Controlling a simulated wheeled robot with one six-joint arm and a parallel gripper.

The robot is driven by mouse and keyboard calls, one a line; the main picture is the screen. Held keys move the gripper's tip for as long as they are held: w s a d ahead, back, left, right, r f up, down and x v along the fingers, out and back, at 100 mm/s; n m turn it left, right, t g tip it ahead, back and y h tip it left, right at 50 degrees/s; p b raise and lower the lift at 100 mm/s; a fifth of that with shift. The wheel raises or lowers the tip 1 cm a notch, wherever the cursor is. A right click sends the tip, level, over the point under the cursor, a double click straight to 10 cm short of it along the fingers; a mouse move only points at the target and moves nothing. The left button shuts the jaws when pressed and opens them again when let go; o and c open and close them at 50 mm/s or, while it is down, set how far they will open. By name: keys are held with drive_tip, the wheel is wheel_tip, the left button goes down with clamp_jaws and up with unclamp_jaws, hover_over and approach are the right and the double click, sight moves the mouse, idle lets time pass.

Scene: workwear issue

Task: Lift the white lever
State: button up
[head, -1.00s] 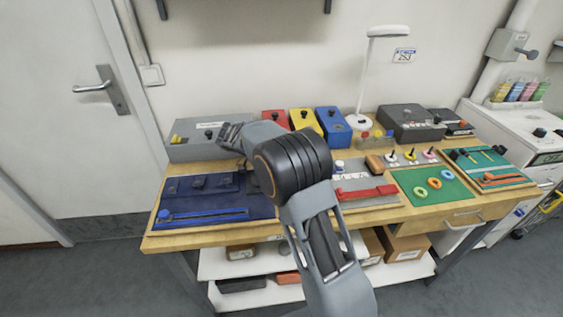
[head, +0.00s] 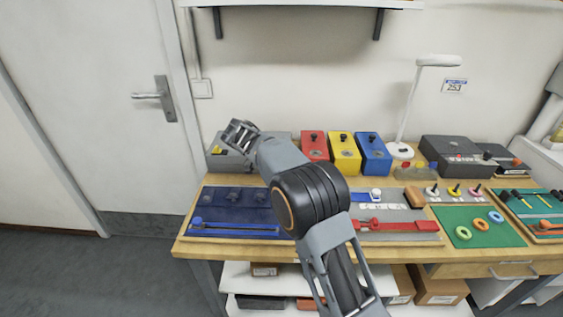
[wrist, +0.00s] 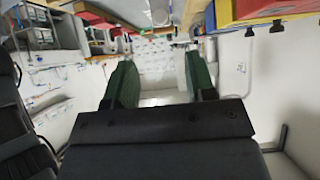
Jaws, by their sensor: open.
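A small black-topped control on a white base (head: 431,191) stands on the bench, right of centre, beside one on a yellow base (head: 455,190) and one on a pink base (head: 474,192). I cannot tell for sure whether it is the white lever. My gripper (head: 234,130) is well to its left, raised in front of the wall near the grey box (head: 214,157). In the wrist view my gripper (wrist: 161,82) has its two green fingers wide apart, with nothing between them.
Red (head: 314,146), yellow (head: 344,153) and blue (head: 374,154) boxes stand along the back. A white lamp (head: 401,150) is right of them. A blue panel (head: 237,207) lies at the left, and a green mat (head: 462,238) with rings at the right.

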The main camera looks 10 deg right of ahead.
drive_tip(key=shift+v, duration=1.65)
